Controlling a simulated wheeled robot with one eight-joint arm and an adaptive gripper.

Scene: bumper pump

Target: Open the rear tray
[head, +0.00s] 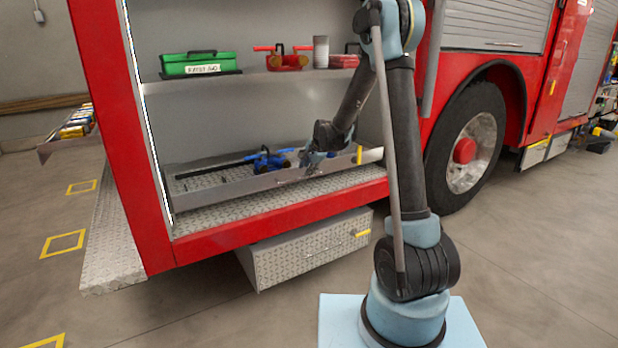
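A low grey metal tray (232,188) sits on the floor of the open truck compartment. It holds a blue tool (265,160) and a long dark bar. A short yellow piece (359,155) stands near its right end. My gripper (307,163) is at the tray's front wall, right of the blue tool. It is small and dark here, so I cannot tell whether its fingers are open or shut, or whether it touches the wall. I cannot tell from this view which part is named the rear tray.
A shelf above holds a green first aid box (200,64), red tools (284,57) and a grey cylinder (321,52). A diamond-plate box (305,250) with a yellow handle (362,233) sits below the compartment. The truck wheel (467,150) is at right. Floor in front is clear.

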